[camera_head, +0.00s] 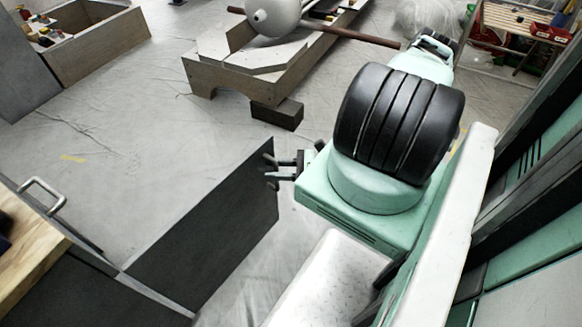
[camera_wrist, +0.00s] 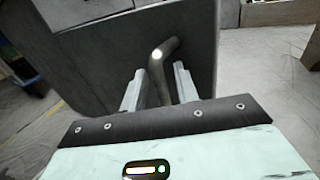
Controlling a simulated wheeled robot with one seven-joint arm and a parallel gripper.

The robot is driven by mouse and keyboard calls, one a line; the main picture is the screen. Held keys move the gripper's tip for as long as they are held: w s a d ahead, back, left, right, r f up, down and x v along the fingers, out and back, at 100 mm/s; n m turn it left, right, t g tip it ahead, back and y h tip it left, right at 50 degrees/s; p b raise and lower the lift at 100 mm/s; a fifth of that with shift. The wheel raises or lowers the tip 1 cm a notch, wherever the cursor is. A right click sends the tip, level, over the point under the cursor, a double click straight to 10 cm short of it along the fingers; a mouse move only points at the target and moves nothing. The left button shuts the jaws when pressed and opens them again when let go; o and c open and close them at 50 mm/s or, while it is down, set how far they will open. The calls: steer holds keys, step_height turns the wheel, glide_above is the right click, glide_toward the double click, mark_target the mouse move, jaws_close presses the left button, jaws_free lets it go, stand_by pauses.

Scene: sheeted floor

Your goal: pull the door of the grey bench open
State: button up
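The grey bench (camera_head: 85,285) is at the lower left, with a wooden top (camera_head: 28,250). Its dark grey door (camera_head: 205,240) stands swung out wide from the bench front. My gripper (camera_head: 270,172) is at the door's outer end. In the wrist view the door's inner or outer face (camera_wrist: 105,50) fills the upper left and middle. A bent metal door handle (camera_wrist: 158,65) passes between my two fingers (camera_wrist: 160,82), which look closed around it. The handle on the door is hidden in the head view.
Another metal handle (camera_head: 42,192) shows on the bench near its top. A low wooden stand (camera_head: 245,80) and a dark block (camera_head: 277,114) are further back. A wooden crate (camera_head: 97,45) is at the upper left. Sheeted floor between them is clear.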

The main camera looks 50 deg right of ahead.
steer(key=p+v, duration=0.1)
steer(key=v, duration=1.6)
steer(key=shift+s, duration=0.25)
